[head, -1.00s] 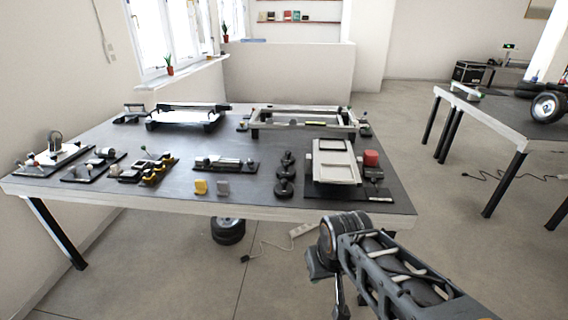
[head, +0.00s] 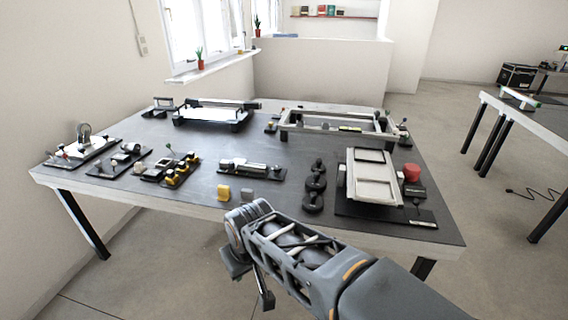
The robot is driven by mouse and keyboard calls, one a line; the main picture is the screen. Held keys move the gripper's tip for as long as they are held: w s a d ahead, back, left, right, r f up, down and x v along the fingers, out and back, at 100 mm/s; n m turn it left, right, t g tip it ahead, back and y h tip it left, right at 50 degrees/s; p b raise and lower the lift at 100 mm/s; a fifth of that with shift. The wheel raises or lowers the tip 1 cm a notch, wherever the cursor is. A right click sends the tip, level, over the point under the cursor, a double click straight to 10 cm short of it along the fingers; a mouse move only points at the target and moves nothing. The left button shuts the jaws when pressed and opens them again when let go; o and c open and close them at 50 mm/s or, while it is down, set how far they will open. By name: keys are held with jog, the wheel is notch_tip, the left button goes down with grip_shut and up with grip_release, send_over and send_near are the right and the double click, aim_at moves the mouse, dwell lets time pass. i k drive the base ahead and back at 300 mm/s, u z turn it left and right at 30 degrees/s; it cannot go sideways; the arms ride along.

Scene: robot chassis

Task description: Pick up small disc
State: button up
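Several dark round pieces stand in a column on the dark tabletop, right of its middle, among them a front one (head: 312,203) and a middle one (head: 316,181). I cannot tell which is the small disc. My gripper (head: 264,298) hangs below my wrist, in front of the table's near edge and lower than its top. It is apart from the round pieces. Its fingers are small and partly hidden by my arm, so their opening does not show. I see nothing held.
Another table (head: 520,118) stands at the right.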

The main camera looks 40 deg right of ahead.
aim_at(318, 166)
jog(key=z, duration=0.1)
jog(key=i, duration=1.15)
jog(key=z, duration=0.55)
